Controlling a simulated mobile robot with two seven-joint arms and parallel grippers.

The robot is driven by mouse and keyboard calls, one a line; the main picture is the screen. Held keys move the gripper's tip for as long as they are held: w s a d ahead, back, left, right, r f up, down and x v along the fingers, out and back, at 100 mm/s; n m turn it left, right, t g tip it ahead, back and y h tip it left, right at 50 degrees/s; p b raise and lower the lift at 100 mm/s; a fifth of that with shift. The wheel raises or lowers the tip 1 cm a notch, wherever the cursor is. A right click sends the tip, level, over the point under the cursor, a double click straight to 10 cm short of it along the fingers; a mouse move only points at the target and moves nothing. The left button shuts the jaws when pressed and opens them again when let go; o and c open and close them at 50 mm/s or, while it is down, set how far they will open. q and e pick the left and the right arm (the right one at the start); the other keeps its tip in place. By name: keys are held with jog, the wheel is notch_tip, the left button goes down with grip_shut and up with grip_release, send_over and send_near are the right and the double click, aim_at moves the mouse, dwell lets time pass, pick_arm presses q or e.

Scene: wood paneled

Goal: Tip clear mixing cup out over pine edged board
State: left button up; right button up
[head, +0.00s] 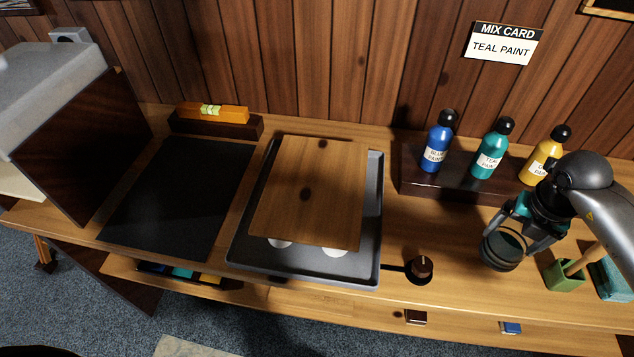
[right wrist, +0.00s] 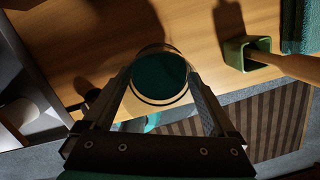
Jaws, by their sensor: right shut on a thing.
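My right gripper (head: 515,225) is shut on the clear mixing cup (head: 502,252) at the right of the head view, over the wooden bench. The cup looks roughly upright and holds dark teal paint. The right wrist view shows the cup (right wrist: 160,77) between both fingers, with teal filling its mouth. The wooden board (head: 305,215) lies over a grey tray (head: 368,265) left of the cup, and its top shows bare wood with dark knots. The gripper and cup are well to the right of the board. My left gripper is not in view.
Blue (head: 437,145), teal (head: 491,152) and yellow (head: 543,155) bottles stand on a dark rack behind the cup. A dark knob (head: 420,267) sits between tray and cup. A green holder (head: 565,275) is at right. A black mat (head: 180,200) lies left of the tray.

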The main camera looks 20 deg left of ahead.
grip_shut()
notch_tip(320, 180, up, 6)
jog(key=p, duration=0.4)
jog(key=shift+p, duration=0.4)
jog(key=s+a+m+g+b, duration=0.1)
jog(key=s+a+m+b, duration=0.4)
jog(key=m, duration=1.1)
jog(key=s+a+m+g+b, duration=0.2)
jog(key=s+a+m+b, duration=0.4)
jog(key=m, duration=1)
jog(key=a+b, duration=0.1)
jog(key=b, duration=0.2)
jog(key=shift+s+r+g+y+b, duration=0.15)
jog(key=shift+s+g+y+b, duration=0.05)
jog(key=shift+g+y+b, duration=0.1)
